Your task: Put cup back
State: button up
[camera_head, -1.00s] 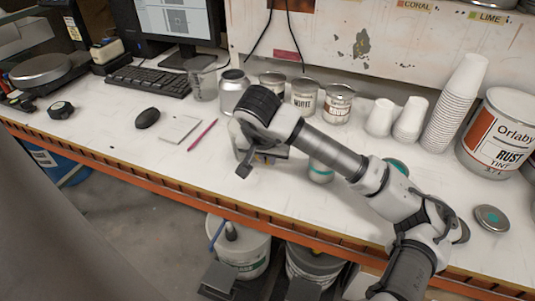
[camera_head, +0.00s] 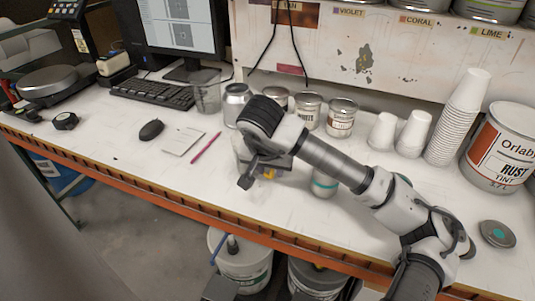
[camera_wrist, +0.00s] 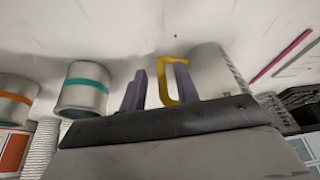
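In the wrist view, a pale grey cylindrical cup (camera_wrist: 215,70) with a yellow handle (camera_wrist: 166,82) is just right of my gripper (camera_wrist: 158,88). The yellow handle is between the two finger tips, overlapping the right finger; a gap shows between it and the left finger. The fingers are apart. In the head view my gripper (camera_head: 266,172) is low over the bench, with a bit of yellow showing at it; most of the cup is hidden behind my wrist. White paper cups stand as a tall stack (camera_head: 458,120) and two shorter ones (camera_head: 413,134) at the back right.
A teal-banded can (camera_head: 323,184) stands right of my gripper, under my arm; it also shows in the wrist view (camera_wrist: 84,90). Several small cans and a clear beaker (camera_head: 207,95) line the back. A Rust tint can (camera_head: 500,150) is at right. A pink pencil (camera_head: 206,146) lies left.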

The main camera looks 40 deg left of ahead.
jog(key=b+v, duration=0.2)
jog(key=v, duration=0.9)
jog(key=shift+b, duration=0.35)
